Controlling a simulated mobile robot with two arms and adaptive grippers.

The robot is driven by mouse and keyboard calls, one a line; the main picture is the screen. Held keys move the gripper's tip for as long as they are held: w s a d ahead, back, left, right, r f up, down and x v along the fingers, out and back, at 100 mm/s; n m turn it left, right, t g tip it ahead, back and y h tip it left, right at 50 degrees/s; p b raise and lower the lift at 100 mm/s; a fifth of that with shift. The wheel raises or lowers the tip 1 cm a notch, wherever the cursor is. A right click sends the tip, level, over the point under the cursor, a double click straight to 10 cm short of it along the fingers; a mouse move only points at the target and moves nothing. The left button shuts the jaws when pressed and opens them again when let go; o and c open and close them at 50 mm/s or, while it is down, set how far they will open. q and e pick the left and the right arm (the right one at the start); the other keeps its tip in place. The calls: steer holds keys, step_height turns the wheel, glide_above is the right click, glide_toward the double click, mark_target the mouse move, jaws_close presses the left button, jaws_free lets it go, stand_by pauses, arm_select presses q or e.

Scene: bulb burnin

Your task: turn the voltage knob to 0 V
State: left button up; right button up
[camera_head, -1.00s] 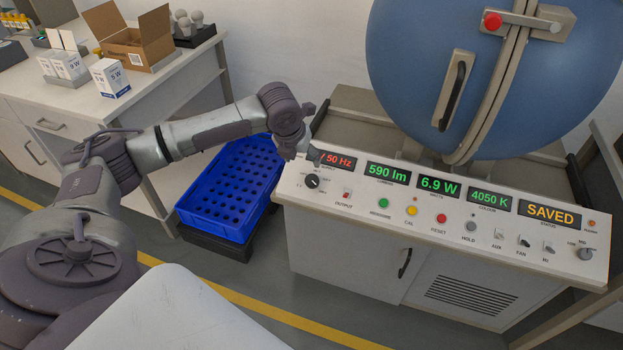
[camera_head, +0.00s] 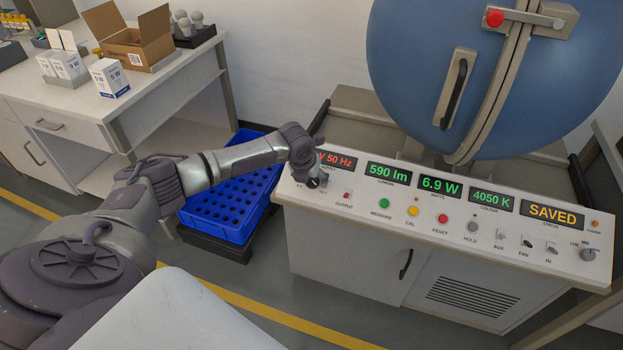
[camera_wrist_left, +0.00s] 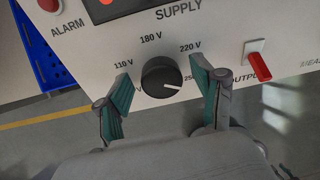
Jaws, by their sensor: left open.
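The voltage knob (camera_wrist_left: 161,76) is a round black dial under the SUPPLY label in the left wrist view. Its white pointer line points right, toward a partly hidden label that starts with 25. Labels 110 V, 180 V and 220 V run around its upper side; a label at lower left is mostly hidden by a finger. My left gripper (camera_wrist_left: 160,73) is open, with one green-padded finger on each side of the knob. I cannot tell whether the pads touch it. In the head view my left gripper (camera_head: 317,182) is down at the panel's left end, largely covering the knob.
The red OUTPUT switch (camera_wrist_left: 259,68) stands just right of the right finger. The console panel (camera_head: 400,228) carries several buttons, switches and displays. A blue crate (camera_head: 232,212) is left of the console. The large blue sphere (camera_head: 410,80) rises behind it.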

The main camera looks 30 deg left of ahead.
arm_select(q)
steer(key=c, duration=1.1)
steer(key=shift+c, duration=0.2)
